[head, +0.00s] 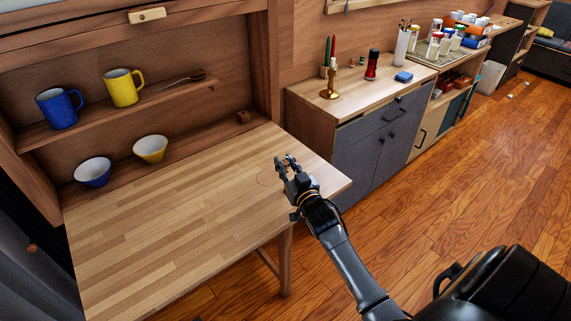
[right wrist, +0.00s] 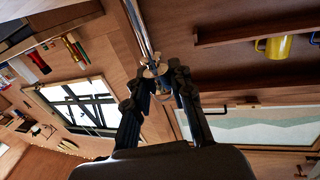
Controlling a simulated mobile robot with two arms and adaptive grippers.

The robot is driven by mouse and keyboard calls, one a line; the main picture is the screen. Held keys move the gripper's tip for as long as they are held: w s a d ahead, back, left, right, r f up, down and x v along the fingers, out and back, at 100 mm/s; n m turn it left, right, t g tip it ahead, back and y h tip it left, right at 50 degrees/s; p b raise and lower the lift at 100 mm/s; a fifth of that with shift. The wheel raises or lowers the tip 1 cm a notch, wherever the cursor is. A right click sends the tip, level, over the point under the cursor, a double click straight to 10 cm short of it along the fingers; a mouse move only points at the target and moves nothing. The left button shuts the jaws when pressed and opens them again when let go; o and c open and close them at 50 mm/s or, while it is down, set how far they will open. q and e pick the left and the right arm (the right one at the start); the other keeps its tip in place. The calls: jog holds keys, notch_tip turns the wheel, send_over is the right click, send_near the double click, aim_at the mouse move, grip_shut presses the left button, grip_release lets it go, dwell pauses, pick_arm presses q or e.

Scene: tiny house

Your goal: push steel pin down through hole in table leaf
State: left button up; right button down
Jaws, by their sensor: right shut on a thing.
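The table leaf (head: 170,225) is a fold-down wooden top, lying level, with its right end near the grey cabinet. My right gripper (head: 287,164) is over the right part of the leaf in the head view. In the right wrist view my right gripper (right wrist: 156,82) is shut on the steel pin (right wrist: 142,28), a shiny rod with a knobbed end between the fingertips. The pin is too small to make out in the head view. The hole in the leaf cannot be made out; a faint ring mark shows beside the gripper. My left gripper is out of view.
A shelf holds a blue mug (head: 59,109) and a yellow mug (head: 123,88). A blue bowl (head: 93,172) and a yellow bowl (head: 150,149) stand at the leaf's back. The grey cabinet (head: 372,140) carries a candle holder (head: 330,84). The leaf's middle is clear.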

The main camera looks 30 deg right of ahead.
jog(key=shift+p, duration=0.35)
dwell(0.6)
jog(key=shift+f+b, duration=1.2)
jog(key=shift+f, duration=0.4)
jog(key=c, duration=1.2)
grip_release()
jog(key=shift+o, duration=0.6)
jog(key=shift+s+f, duration=0.1)
jog(key=shift+f, duration=0.05)
jog(key=s+a, duration=0.2)
jog(key=s, duration=0.9)
jog(key=shift+s+r, duration=0.25)
jog(key=shift+s, duration=0.1)
jog(key=shift+a, duration=0.1)
